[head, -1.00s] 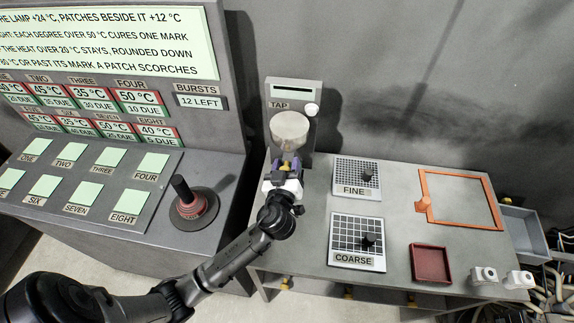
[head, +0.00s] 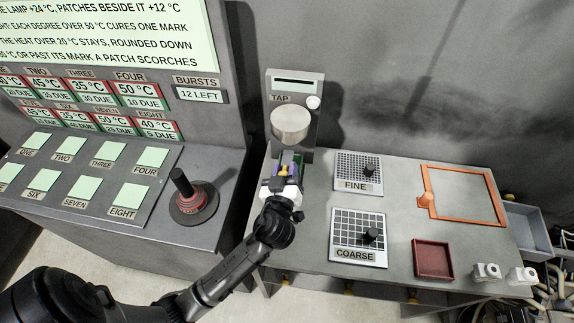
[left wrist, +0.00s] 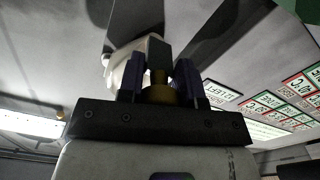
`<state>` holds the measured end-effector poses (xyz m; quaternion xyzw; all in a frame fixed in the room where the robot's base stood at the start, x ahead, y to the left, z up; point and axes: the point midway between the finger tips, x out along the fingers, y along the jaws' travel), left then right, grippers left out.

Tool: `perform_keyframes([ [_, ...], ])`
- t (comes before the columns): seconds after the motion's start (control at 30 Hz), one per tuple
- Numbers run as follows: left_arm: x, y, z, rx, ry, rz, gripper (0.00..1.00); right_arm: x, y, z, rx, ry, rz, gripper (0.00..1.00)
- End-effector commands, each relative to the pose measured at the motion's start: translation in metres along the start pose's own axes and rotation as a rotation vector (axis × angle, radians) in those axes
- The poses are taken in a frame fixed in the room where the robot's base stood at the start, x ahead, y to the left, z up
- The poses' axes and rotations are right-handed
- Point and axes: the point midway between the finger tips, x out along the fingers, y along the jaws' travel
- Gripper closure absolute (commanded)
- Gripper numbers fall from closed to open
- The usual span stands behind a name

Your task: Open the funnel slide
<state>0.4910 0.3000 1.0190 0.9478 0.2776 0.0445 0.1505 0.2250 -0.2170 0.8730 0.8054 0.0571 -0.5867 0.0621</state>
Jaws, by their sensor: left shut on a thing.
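The pale funnel (head: 291,123) hangs at the grey post labelled TAP. In the left wrist view its white body (left wrist: 130,72) shows just beyond my fingers. The funnel slide shows in the left wrist view as a narrow dark grey-green strip (left wrist: 158,54) with a brass knob (left wrist: 160,93) at its near end. My left gripper (head: 291,163) is below and in front of the funnel, its purple fingers shut on the slide's knob. How far the slide stands out of the funnel is hard to tell. My right gripper is not in view.
The FINE sieve (head: 358,172) and COARSE sieve (head: 358,238) lie right of my arm on the grey table. A red tray (head: 432,260) and an orange frame (head: 462,195) are farther right. A joystick (head: 186,197) stands on the console at left.

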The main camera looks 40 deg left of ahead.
Motion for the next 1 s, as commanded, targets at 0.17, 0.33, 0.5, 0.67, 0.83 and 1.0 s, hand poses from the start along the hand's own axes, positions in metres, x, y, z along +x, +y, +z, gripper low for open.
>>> perform_keyframes([
  [0.17,0.000,0.000,0.000,0.002,-0.001,-0.001,1.00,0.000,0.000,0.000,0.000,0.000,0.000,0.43],
  [0.33,0.001,0.000,0.000,0.002,0.000,-0.001,0.54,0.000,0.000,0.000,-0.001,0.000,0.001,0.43],
  [0.5,0.001,0.000,0.000,0.002,0.000,-0.001,0.42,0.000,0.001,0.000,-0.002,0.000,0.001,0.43],
  [0.67,0.001,0.000,0.000,0.002,0.000,-0.001,0.42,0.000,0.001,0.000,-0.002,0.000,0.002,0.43],
  [0.83,-0.009,0.000,0.002,0.001,-0.002,-0.001,0.42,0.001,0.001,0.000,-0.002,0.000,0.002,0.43],
  [1.0,-0.036,-0.001,0.003,-0.002,-0.004,-0.002,0.42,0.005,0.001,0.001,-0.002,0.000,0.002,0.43],
])
